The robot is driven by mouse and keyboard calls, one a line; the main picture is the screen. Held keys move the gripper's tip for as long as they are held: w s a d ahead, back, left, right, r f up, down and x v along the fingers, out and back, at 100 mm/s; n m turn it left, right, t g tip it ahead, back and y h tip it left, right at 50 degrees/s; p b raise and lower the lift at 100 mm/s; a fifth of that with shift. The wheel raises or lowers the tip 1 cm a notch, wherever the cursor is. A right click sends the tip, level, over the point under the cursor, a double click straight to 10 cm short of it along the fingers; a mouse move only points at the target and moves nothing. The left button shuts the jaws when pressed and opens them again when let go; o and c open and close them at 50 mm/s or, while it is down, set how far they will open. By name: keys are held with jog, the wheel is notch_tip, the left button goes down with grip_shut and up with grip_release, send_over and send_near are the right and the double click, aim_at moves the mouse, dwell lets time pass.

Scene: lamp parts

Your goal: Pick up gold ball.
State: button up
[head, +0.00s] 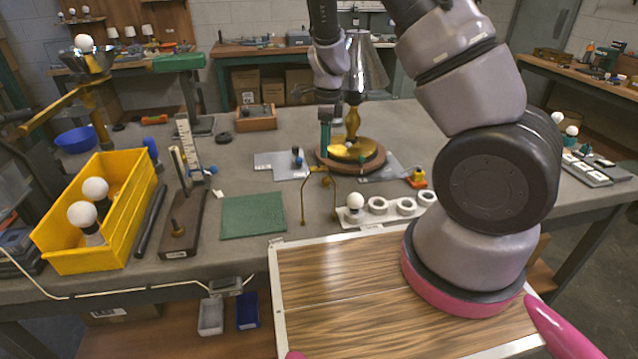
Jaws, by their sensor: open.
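A small gold rounded piece (418,174), which looks like the gold ball, sits on a small orange block (417,183) on the grey bench, right of the lamp. It is too small to see in detail. My gripper (326,122) hangs pointing down at the left of the lamp stem, apart from the gold piece and to its left. It is open, and I see nothing held in it. The lamp's brass stem (352,124) stands on a round wooden base (368,165) under a metallic shade (367,70).
A brass wire frame (317,171) stands in front of the lamp. White rings (377,206) and a white bulb (355,201) lie near the front edge. A yellow bin (128,213) with bulbs stands left. A green mat (253,215) lies bare. My arm covers the right side.

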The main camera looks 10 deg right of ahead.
jog(key=f, duration=0.1)
send_over(326, 177)
jog(key=f, duration=0.5)
jog(key=shift+a+f, duration=0.25)
jog(key=shift+f, duration=0.05)
jog(key=shift+d+f, duration=0.15)
jog(key=shift+f, duration=1.25)
jog(key=shift+d+f, duration=0.1)
jog(key=shift+f, duration=1.25)
grip_shut()
